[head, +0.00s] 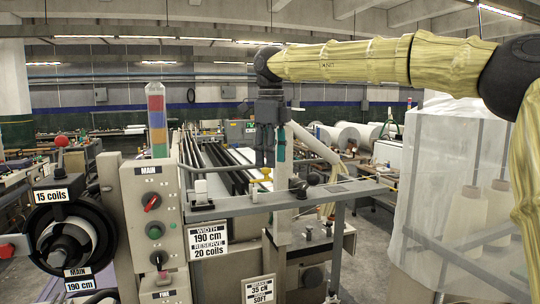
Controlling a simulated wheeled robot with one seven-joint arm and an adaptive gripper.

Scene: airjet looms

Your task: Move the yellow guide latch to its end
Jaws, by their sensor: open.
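The yellow guide latch (262,180) shows as a small yellow piece on the grey rail of the loom, near the middle of the view. My gripper (266,162) points down just above it, with its dark fingers open and nothing seen between them. The fingertips are close over the latch. I cannot tell whether they touch it. The latch is small in this view, and its lower part is hard to make out.
A grey control panel (153,240) with knobs and a colored signal tower (156,120) stand left of the rail. A grey post (284,180) rises right beside the latch. A wrapped white rack (440,200) stands at right, under my arm.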

